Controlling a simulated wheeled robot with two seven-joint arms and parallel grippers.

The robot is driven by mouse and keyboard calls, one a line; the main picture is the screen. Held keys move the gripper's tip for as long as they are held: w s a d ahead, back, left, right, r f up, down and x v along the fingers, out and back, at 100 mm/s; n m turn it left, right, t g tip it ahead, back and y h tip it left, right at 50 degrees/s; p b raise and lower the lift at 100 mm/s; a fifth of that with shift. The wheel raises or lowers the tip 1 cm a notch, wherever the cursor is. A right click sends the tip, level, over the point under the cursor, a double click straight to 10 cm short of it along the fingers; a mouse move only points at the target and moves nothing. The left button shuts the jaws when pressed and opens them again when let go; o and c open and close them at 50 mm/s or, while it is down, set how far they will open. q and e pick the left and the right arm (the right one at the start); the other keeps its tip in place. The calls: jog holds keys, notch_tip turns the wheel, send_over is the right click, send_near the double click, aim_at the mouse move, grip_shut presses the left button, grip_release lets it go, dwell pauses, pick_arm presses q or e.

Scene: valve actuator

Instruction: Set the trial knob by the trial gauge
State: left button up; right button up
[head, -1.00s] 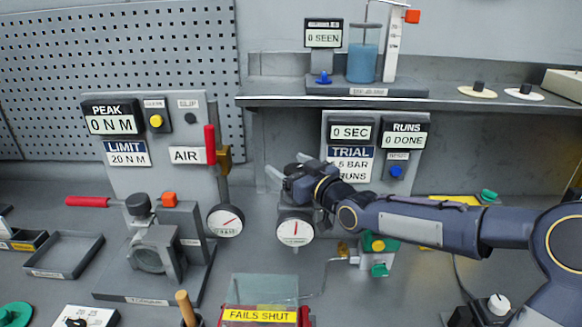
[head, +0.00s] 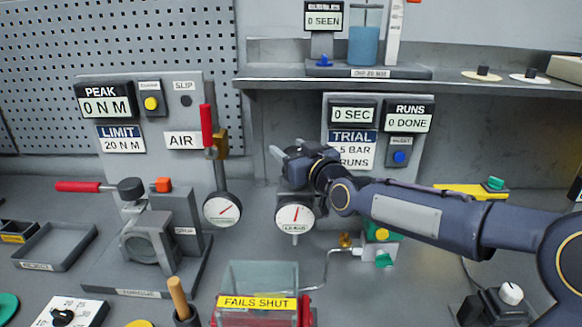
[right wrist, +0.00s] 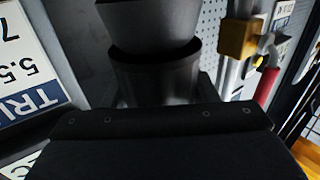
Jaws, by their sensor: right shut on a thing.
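The trial gauge (head: 295,214) is a round white dial with a red needle pointing roughly up, in the head view below my right gripper. My right gripper (head: 279,157) is just above the gauge, left of the trial sign (head: 352,148). It is shut on a dark, stepped round knob (right wrist: 155,75), which fills the middle of the right wrist view. In the head view my gripper hides this knob, and its marks cannot be read. The trial sign also shows, turned over, in the right wrist view (right wrist: 30,70). My left gripper is not in view.
A second gauge (head: 222,209) hangs left, under a red-handled air valve (head: 207,130). A shelf (head: 445,84) runs overhead. A clear box marked FAILS SHUT (head: 257,303) stands in front, and a brass fitting with tubing (head: 346,240) lies to the right.

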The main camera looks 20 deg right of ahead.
jog(key=shift+a+m+h, duration=0.15)
jog(key=shift+m+h, duration=0.15)
jog(key=shift+h, duration=0.1)
jog(key=shift+f, duration=0.1)
jog(key=shift+d+m+h, duration=0.25)
jog(key=shift+m+h, duration=0.05)
jog(key=shift+h, duration=0.2)
jog(key=o, duration=1)
jog(key=s, duration=0.2)
jog(key=s+d+b, duration=0.1)
jog(key=s, duration=0.4)
jog(key=shift+s+d+b, duration=0.25)
jog(key=shift+s+b, duration=0.15)
